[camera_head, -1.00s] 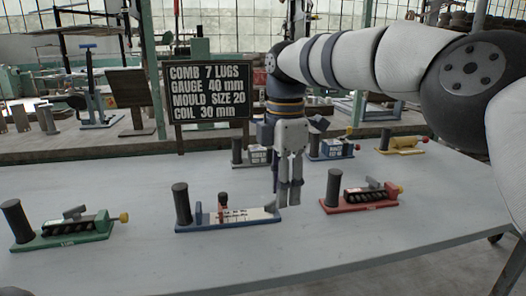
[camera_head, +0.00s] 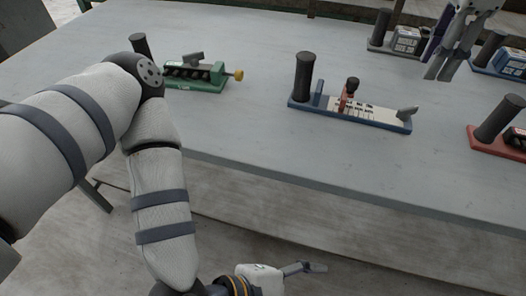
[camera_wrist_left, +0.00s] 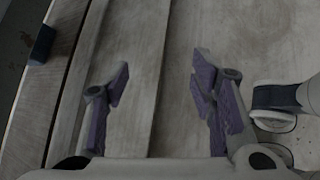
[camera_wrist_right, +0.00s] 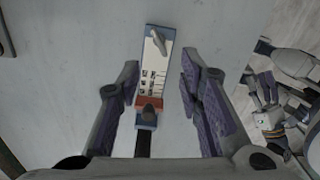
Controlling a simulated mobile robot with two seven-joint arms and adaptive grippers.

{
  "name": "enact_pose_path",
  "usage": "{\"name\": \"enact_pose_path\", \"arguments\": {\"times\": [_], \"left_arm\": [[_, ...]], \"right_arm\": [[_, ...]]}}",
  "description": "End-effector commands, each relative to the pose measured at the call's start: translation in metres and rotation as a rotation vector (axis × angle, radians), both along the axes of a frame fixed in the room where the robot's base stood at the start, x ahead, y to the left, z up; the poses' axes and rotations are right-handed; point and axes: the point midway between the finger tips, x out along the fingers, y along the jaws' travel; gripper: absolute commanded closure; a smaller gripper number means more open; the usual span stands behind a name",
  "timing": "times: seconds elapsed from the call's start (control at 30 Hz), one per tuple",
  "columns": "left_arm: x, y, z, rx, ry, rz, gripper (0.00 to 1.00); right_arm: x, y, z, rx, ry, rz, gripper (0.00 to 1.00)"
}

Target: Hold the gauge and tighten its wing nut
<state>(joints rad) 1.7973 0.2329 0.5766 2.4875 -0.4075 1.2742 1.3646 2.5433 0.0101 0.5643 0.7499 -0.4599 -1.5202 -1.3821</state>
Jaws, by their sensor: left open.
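The gauge (camera_head: 375,117) lies on the table with a blue base, white scale plate, upright dark handle (camera_head: 303,78) at its left end and red slider with a dark knob (camera_head: 352,86). A grey wing-shaped piece (camera_head: 407,113), seemingly the wing nut, is at its right end; it also shows in the right wrist view (camera_wrist_right: 158,40). My right gripper (camera_head: 437,76) is open and empty above the table, apart from the gauge, which shows beyond its fingers in the right wrist view. My left gripper (camera_wrist_left: 160,82) is open and empty, low before the table's front edge.
A green-based tool (camera_head: 195,86) stands left on the table, a red-based one (camera_head: 492,138) at right. Blue-based (camera_head: 497,60) and grey-based (camera_head: 396,42) tools stand farther back. The tabletop around the gauge is clear. The table's front edge lies between my left gripper and the gauge.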

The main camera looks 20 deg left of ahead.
Motion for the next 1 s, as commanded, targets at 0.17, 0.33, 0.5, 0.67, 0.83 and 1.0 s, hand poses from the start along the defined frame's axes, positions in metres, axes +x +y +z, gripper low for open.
{"name": "enact_pose_path", "arguments": {"times": [0.17, 0.33, 0.5, 0.67, 0.83, 1.0], "left_arm": [[0.077, -0.026, 0.109, -0.565, 0.111, 0.409, 0.49], [0.155, 0.041, 0.159, -0.765, 0.000, 0.699, 0.49], [0.197, 0.109, 0.181, -0.791, -0.150, 0.888, 0.49], [0.210, 0.134, 0.190, -0.802, -0.205, 0.957, 0.49], [0.238, 0.131, 0.192, -0.803, -0.214, 0.961, 0.49], [0.280, 0.121, 0.192, -0.802, -0.213, 0.960, 0.49]], "right_arm": [[0.000, 0.000, 0.000, 0.000, 0.000, 0.000, 0.67], [0.000, 0.000, 0.000, 0.000, 0.000, 0.000, 0.67], [0.000, 0.000, 0.000, 0.000, 0.000, 0.000, 0.67], [0.000, 0.000, 0.000, 0.000, 0.000, 0.000, 0.67], [0.000, 0.000, 0.000, 0.000, 0.000, 0.000, 0.67], [0.000, 0.000, 0.000, 0.000, 0.000, 0.000, 0.67]]}}
